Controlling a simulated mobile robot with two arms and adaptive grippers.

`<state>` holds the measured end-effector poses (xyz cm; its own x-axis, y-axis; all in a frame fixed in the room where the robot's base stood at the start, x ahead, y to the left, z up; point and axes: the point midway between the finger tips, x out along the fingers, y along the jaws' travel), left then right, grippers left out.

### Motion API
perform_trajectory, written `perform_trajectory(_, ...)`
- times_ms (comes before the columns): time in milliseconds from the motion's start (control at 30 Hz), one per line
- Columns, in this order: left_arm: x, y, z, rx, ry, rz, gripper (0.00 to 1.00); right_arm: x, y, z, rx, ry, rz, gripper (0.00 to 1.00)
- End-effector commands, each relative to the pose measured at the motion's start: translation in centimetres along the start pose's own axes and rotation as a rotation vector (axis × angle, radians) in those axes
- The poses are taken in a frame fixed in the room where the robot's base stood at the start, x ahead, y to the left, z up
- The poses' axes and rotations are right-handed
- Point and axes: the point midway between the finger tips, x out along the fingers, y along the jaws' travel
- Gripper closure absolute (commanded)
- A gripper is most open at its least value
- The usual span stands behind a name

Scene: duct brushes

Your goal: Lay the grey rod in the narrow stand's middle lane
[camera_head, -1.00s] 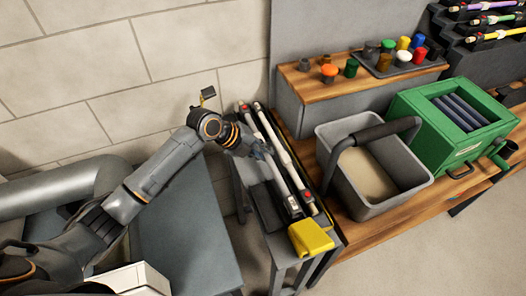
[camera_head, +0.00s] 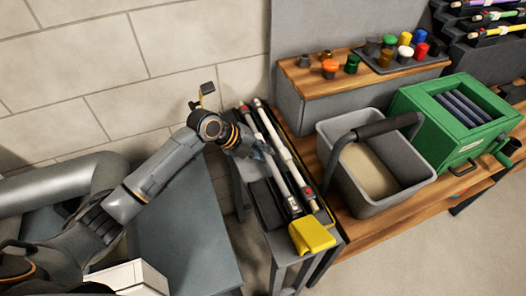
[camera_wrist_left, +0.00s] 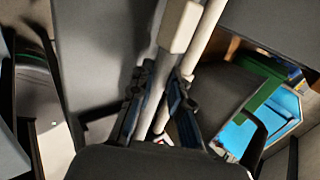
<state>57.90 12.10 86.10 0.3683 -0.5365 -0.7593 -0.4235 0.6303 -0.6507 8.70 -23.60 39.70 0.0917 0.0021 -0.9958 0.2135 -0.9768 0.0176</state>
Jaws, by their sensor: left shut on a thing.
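The narrow stand (camera_head: 264,208) is a dark, long rack on a grey bench beside the wall. Two pale rods lie along it, side by side. My left gripper (camera_head: 258,150) is down at the stand, shut on the left one, which I take as the grey rod (camera_head: 281,183). The other, whiter rod (camera_head: 283,147) lies just to its right, with a red band near its front end. In the left wrist view both rods run up from between the fingers (camera_wrist_left: 166,88). The gripper hides part of the grey rod, and I cannot tell whether it is fully seated in a lane.
A yellow block (camera_head: 312,235) sits at the stand's front end. To the right, a grey bucket (camera_head: 335,180) with a raised handle and a green box (camera_head: 411,102) stand on a wooden bench. Several coloured caps stand on a shelf (camera_head: 311,83) behind.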

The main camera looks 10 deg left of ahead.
Motion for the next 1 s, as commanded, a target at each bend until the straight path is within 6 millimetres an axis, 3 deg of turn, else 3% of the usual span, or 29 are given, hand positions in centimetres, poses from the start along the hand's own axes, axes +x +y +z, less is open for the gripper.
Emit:
perform_trajectory(300, 0.1, 0.1, 0.0, 0.001, -0.001, -0.001, 1.0, 0.2, -0.1, 0.0, 0.0, 0.0, -0.001, 0.6)
perform_trajectory(333, 0.1, 0.1, 0.0, 0.001, -0.001, -0.001, 0.79, 0.2, -0.1, 0.0, 0.001, 0.0, -0.002, 0.6)
perform_trajectory(433, 0.1, 0.1, 0.0, 0.001, -0.001, -0.001, 0.58, 0.2, -0.2, 0.0, 0.001, 0.0, -0.002, 0.6)
perform_trajectory(467, 0.1, 0.1, 0.0, 0.001, -0.001, -0.001, 0.56, 0.2, -0.2, 0.0, 0.001, 0.0, -0.002, 0.6)
perform_trajectory(767, 0.1, 0.2, 0.0, 0.0, 0.0, 0.001, 0.56, 0.2, -0.1, 0.0, 0.001, 0.0, -0.001, 0.6)
perform_trajectory(1000, -3.2, 0.3, 0.1, 0.003, -0.004, 0.002, 0.56, 0.2, -0.1, 0.0, 0.0, 0.0, -0.001, 0.6)
